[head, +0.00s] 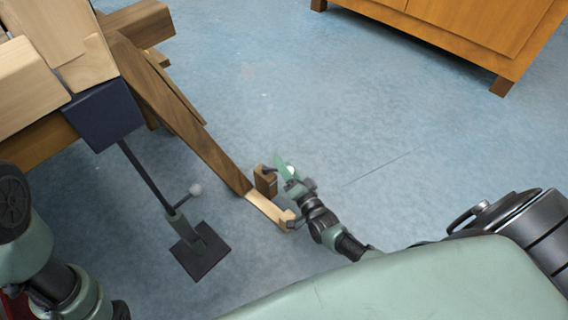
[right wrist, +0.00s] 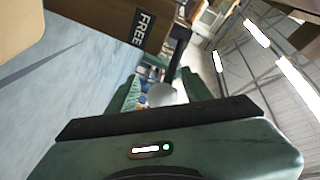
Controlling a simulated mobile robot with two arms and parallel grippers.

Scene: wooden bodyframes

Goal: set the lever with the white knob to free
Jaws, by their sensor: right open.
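The white knob (right wrist: 162,93) shows in the right wrist view at the end of a short black lever (right wrist: 178,45). The lever is on a dark wooden part with a FREE label (right wrist: 142,28). My right gripper (right wrist: 160,92) is open, with its green fingers on either side of the knob; I cannot tell whether they touch it. In the head view, my right gripper (head: 287,167) is beside a small wooden post (head: 265,181) at the end of a wooden beam, and largely covers the knob. My left gripper is not in view; only part of the left arm shows.
A stand with a dark square base (head: 200,252) and a pale ball-ended handle (head: 195,190) supports the wooden frame (head: 175,110) at left. A wooden cabinet (head: 480,40) stands at the back right. The blue floor between is clear.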

